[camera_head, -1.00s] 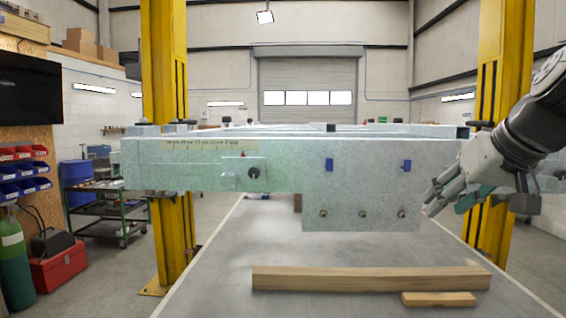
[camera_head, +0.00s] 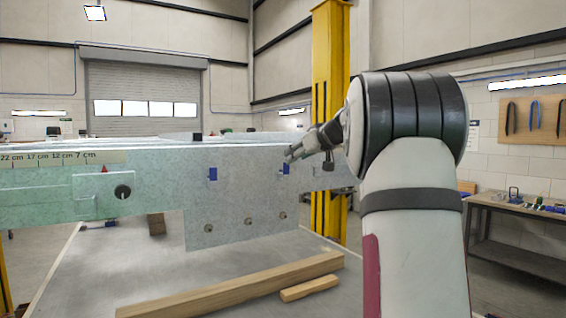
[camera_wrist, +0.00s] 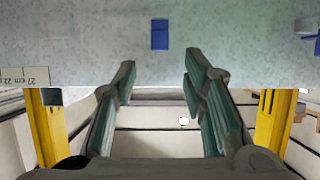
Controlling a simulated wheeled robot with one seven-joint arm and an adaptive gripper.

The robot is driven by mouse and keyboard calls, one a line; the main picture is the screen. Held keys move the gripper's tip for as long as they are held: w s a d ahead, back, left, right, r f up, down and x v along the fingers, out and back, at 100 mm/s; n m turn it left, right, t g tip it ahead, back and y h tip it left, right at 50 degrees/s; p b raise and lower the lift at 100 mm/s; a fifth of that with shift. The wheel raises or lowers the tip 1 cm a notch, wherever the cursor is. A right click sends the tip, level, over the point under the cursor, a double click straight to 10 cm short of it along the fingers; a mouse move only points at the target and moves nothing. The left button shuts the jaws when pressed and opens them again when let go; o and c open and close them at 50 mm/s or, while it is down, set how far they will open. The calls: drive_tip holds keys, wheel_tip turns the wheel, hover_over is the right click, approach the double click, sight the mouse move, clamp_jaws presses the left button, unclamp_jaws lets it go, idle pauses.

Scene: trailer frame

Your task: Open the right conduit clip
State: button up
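The right conduit clip (camera_head: 284,169) is a small blue piece on the pale green speckled trailer frame plate (camera_head: 240,215). A second blue clip (camera_head: 213,174) sits to its left. My gripper (camera_head: 291,154) is just above the right clip in the head view; I cannot tell whether they touch. In the wrist view my gripper (camera_wrist: 160,70) has its two green-padded fingers well apart with nothing between them. A blue clip (camera_wrist: 160,33) lies beyond the fingertips, centred on the gap. Whether the right clip is open or closed is too small to tell.
A long wooden beam (camera_head: 235,287) and a short block (camera_head: 309,289) lie on the floor surface below. A yellow post (camera_head: 330,100) stands behind my arm. A workbench (camera_head: 515,225) is at right.

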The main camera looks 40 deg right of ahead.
sight(284, 168)
drive_tip(key=p+x, duration=0.1)
drive_tip(key=x, duration=0.7)
drive_tip(key=shift+w, duration=0.15)
drive_tip(key=shift+c, duration=0.6)
clamp_jaws()
